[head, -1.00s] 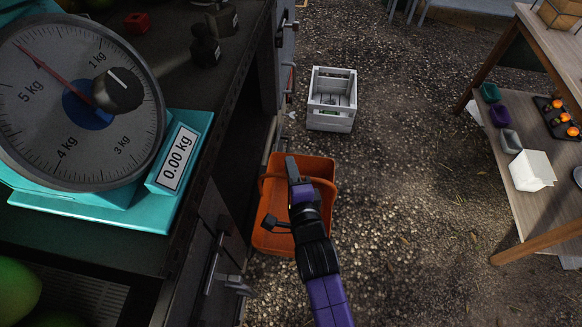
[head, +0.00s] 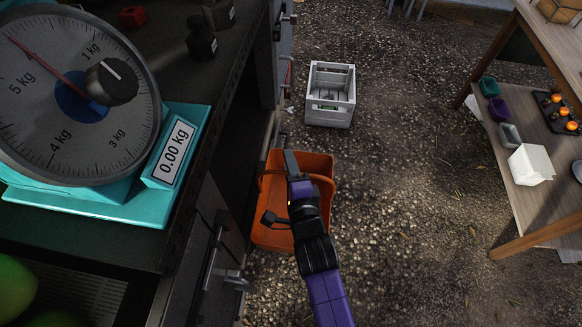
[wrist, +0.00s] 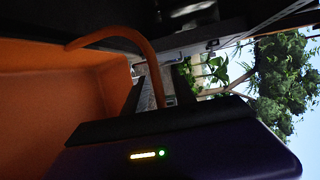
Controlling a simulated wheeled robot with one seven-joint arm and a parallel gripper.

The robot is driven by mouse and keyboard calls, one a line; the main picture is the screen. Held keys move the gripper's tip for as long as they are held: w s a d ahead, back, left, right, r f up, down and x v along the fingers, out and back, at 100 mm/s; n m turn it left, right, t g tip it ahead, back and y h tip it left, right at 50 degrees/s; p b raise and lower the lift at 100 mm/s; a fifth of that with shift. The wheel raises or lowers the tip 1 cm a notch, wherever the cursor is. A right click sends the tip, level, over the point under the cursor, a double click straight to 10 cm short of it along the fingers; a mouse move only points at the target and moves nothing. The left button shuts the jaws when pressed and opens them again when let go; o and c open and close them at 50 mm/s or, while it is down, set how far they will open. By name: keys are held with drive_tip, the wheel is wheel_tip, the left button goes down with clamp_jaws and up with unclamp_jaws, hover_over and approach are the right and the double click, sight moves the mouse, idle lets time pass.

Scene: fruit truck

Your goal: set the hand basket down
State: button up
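The orange hand basket (head: 317,165) is low over or on the gravel beside the dark counter in the head view; I cannot tell whether its base touches the ground. Its handle stands up. My gripper (head: 290,163) is over the basket, shut on the handle, with the purple arm coming in from below. In the wrist view the basket's inner wall (wrist: 50,95) fills the left, and the curved handle (wrist: 150,60) runs down behind a dark finger of my gripper. The grip itself is partly hidden. The visible inside of the basket looks empty.
A whitish crate (head: 331,112) stands on the gravel beyond the basket. The dark counter (head: 190,85) with a turquoise scale (head: 120,205) is close on the left. A wooden shelf table (head: 530,190) with small containers is at the right. The gravel between is clear.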

drive_tip(key=v, duration=1.2)
drive_tip(key=shift+r, duration=0.3)
drive_tip(key=s+d+r+n, duration=0.3)
drive_tip(key=s+d+n, duration=0.2)
drive_tip(key=s, duration=0.3)
drive_tip(key=s+d+r+n+h, duration=0.1)
drive_tip(key=s+d+r+n, duration=0.2)
drive_tip(key=s, duration=0.6)
drive_tip(key=s+d+r+n+h, duration=0.1)
drive_tip(key=s+d+r+n, duration=0.2)
drive_tip(key=s+d+n, duration=0.5)
drive_tip(key=shift+s+n+g, duration=0.4)
drive_tip(key=shift+s, duration=0.1)
